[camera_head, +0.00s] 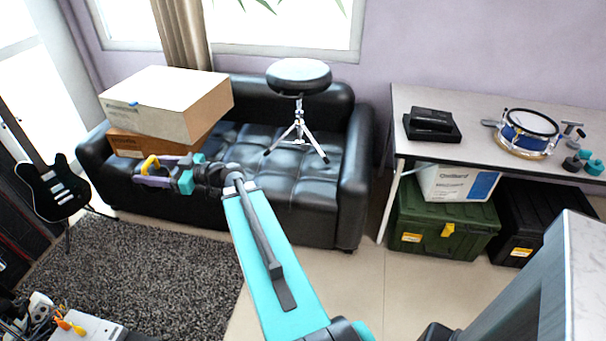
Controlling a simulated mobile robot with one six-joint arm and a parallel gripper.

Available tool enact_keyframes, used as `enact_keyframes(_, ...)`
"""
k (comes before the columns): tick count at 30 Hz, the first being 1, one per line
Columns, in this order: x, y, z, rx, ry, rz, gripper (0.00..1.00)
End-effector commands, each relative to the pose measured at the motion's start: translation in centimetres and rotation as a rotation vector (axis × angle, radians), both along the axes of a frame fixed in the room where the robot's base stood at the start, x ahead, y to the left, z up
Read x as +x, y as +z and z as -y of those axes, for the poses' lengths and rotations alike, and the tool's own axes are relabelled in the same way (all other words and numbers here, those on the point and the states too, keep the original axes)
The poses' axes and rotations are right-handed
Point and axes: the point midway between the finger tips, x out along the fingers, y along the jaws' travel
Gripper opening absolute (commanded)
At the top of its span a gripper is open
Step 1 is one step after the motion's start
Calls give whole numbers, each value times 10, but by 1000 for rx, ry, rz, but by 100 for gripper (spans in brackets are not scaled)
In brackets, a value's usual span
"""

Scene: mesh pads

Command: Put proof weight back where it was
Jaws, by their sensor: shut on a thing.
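My gripper (146,172) is out at the end of my teal arm, in front of the black sofa at the left. One yellow and one purple finger part show at its tip. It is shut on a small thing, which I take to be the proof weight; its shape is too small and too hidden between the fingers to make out. Several small teal and grey pieces (572,163) stand at the right end of the grey table (460,112); I cannot tell exactly what they are.
The black sofa (325,195) carries stacked boxes (165,100) and a round stool (298,75). A snare drum (528,130) and a black device (432,122) are on the table. Crates (440,222) stand below it. A guitar (55,190) is at far left. The rug (140,265) is mostly clear.

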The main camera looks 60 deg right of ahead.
Motion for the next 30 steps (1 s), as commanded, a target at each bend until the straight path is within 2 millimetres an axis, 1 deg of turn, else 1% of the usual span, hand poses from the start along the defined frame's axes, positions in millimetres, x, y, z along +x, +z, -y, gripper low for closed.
enact_keyframes(1, -1, -5, 14, 3, -32, 5, 0)
enact_keyframes(8, -4, -18, 73, 2, -178, 5, 0)
enact_keyframes(14, -12, -30, 125, 3, -305, 4, 0)
enact_keyframes(21, -29, -46, 186, 3, -455, 4, 0)
enact_keyframes(23, -34, -50, 201, 2, -492, 4, 0)
enact_keyframes(24, -37, -53, 212, 2, -518, 4, 0)
enact_keyframes(30, -58, -68, 261, 1, -641, 3, 0)
